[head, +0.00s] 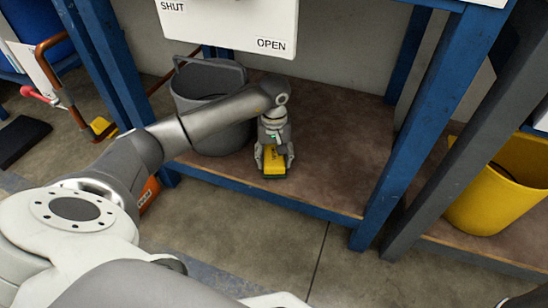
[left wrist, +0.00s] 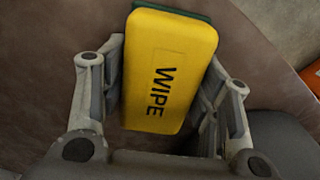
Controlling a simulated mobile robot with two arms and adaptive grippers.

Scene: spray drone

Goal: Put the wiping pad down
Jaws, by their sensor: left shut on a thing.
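The wiping pad (head: 275,163) is a yellow block with a dark green underside, and it is at the front part of the brown lower shelf (head: 335,150). In the left wrist view the pad (left wrist: 168,72) shows the word WIPE on its yellow face. My left gripper (head: 274,160) points down with its fingers on both sides of the pad and is shut on it. Whether the pad touches the shelf is hard to tell. My right gripper is not in view.
A grey bucket (head: 205,88) stands on the shelf just left of the pad, behind my left arm. A white SHUT/OPEN board (head: 230,22) hangs above. Blue posts (head: 410,120) frame the shelf. A yellow bin (head: 500,185) stands at the right. The shelf right of the pad is clear.

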